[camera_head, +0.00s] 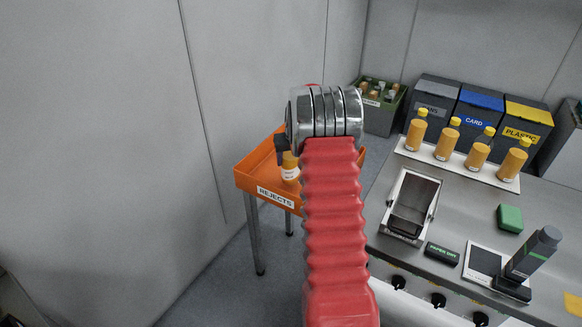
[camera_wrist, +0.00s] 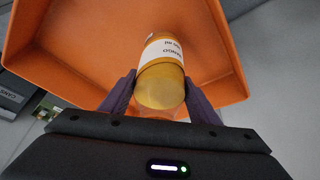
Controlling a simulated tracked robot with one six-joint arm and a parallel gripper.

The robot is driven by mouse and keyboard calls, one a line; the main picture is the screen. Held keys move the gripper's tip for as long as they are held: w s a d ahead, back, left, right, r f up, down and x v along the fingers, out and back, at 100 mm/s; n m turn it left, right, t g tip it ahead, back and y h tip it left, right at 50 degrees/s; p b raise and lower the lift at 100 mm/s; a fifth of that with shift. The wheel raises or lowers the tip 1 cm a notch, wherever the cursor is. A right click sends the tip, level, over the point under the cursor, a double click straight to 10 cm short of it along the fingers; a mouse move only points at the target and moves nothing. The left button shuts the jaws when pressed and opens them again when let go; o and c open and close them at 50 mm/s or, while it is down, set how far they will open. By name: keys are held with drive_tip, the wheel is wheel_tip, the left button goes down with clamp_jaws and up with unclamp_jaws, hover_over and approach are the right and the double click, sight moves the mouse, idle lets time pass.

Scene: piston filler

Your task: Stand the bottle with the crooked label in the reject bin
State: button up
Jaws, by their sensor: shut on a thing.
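In the wrist view my gripper (camera_wrist: 160,98) is shut on an orange bottle (camera_wrist: 162,90) with a white label, one finger on each side of it. The label's print looks tilted in this view. The bottle is over the inside of the orange reject bin (camera_wrist: 60,45); I cannot tell whether its base touches the floor of the bin. In the head view the bin, marked REJECTS (camera_head: 275,197), stands on legs left of the counter. Part of the bottle (camera_head: 290,172) shows there beside my arm, which hides much of the bin and most of my gripper (camera_head: 284,157).
Several orange bottles (camera_head: 447,143) with yellow caps stand on a white shelf on the counter. Behind are a green crate (camera_head: 380,121) of bottles and CANS, CARD and PLASTIC bins (camera_head: 477,122). A grey wall (camera_head: 130,110) is on the left, with free floor beneath.

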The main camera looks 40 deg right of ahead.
sight(291, 166)
drive_tip(key=shift+f, duration=1.8)
drive_tip(key=shift+f, duration=0.1)
drive_tip(key=o, duration=1.7)
drive_tip(key=v, duration=1.2)
